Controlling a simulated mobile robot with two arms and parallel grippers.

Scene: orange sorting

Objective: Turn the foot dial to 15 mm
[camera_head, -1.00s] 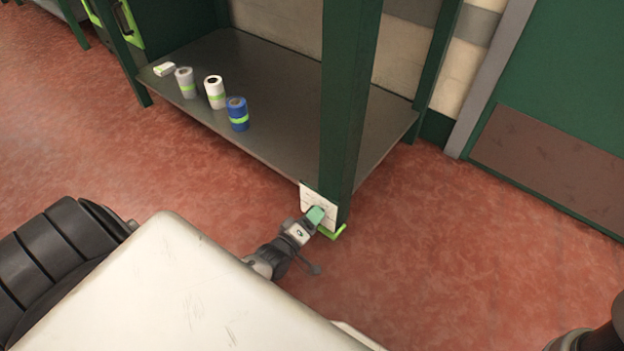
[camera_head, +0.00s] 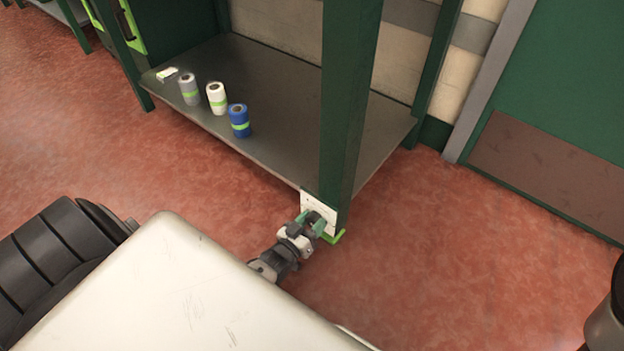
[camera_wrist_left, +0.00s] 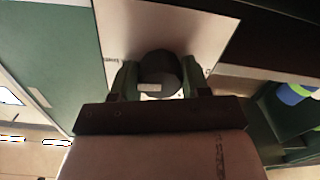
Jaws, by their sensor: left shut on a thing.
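The foot dial is a dark round knob (camera_wrist_left: 160,74) on a white plate, with a small pale mark on its face. My left gripper (camera_head: 316,222) is at the plate, with green fingers on both sides of the knob. In the left wrist view my left gripper (camera_wrist_left: 160,82) is shut on the knob. The gripper covers part of the plate, and I cannot read the scale. My right gripper is not in view.
A grey shelf (camera_head: 270,110) carries a grey roll (camera_head: 189,90), a white roll (camera_head: 216,98), a blue roll (camera_head: 239,121) and a small pale box (camera_head: 167,75). A green door (camera_head: 570,90) is at the right. The red floor right of the leg is clear.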

